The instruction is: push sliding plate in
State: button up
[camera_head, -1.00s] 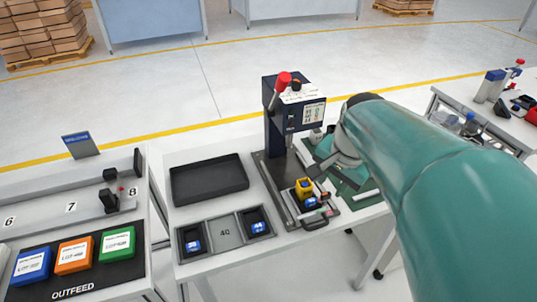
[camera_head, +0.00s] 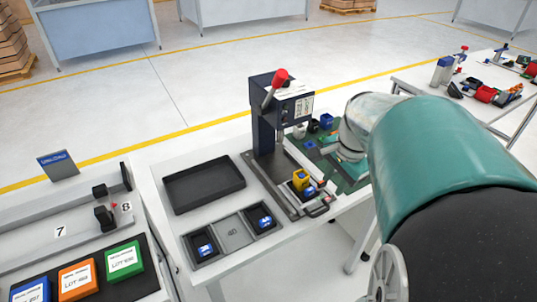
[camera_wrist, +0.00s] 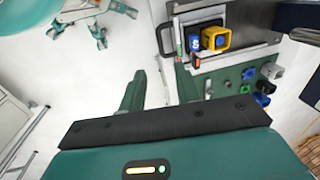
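The sliding plate (camera_head: 293,207) sits at the base of the dark blue press (camera_head: 265,130) with the red-knobbed lever. It carries a yellow block (camera_head: 301,180) with blue pieces beside it, and a dark handle (camera_head: 319,209) is at its front end. In the wrist view the plate (camera_wrist: 235,62) is at the upper right, with its handle (camera_wrist: 162,40) at its left end. In the head view my arm partly hides the gripper.
A black tray (camera_head: 204,186) and a grey bin (camera_head: 232,233) with blue pieces lie on the white table left of the press. A green board (camera_head: 350,172) with small parts lies right of the press. The outfeed bench (camera_head: 75,245) stands at the left.

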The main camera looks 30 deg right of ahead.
aim_at(321, 211)
jog(key=f, duration=0.4)
jog(key=w+f, duration=0.1)
jog(key=f, duration=0.4)
jog(key=w+f, duration=0.1)
jog(key=f, duration=0.3)
jog(key=shift+w+d+f, duration=0.15)
jog(key=shift+d+f, duration=0.05)
jog(key=shift+d, duration=0.05)
grip_shut()
